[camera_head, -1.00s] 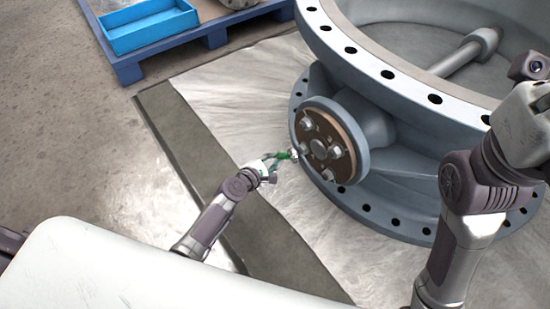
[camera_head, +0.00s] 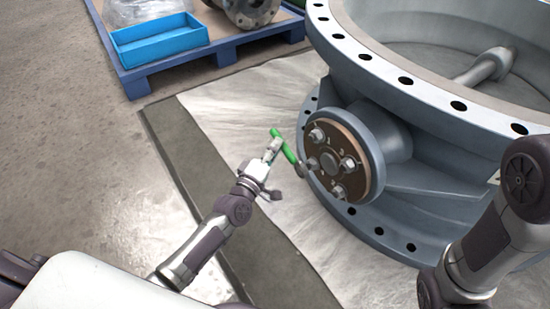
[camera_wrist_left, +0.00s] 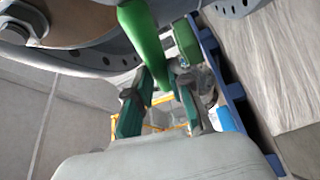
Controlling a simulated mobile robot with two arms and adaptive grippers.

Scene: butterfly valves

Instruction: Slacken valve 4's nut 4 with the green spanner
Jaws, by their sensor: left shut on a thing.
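My left gripper (camera_head: 272,153) is shut on the green spanner (camera_head: 286,148), left of the big grey valve (camera_head: 433,95). The spanner slants down and right, its grey lower head close to the leftmost nut (camera_head: 312,163) on the brown round plate (camera_head: 330,142). I cannot tell whether they touch. Several nuts sit around the plate; the painted numbers are too small to read surely. In the left wrist view the spanner (camera_wrist_left: 143,40) runs up from between the fingers, and a nut (camera_wrist_left: 30,22) shows at upper left. My right gripper is out of view; only its arm shows at lower right.
A blue pallet (camera_head: 190,76) with a blue bin (camera_head: 160,42) stands at upper left. The valve rests on a pale sheet (camera_head: 235,108) edged by a dark strip. The floor left of the strip is clear.

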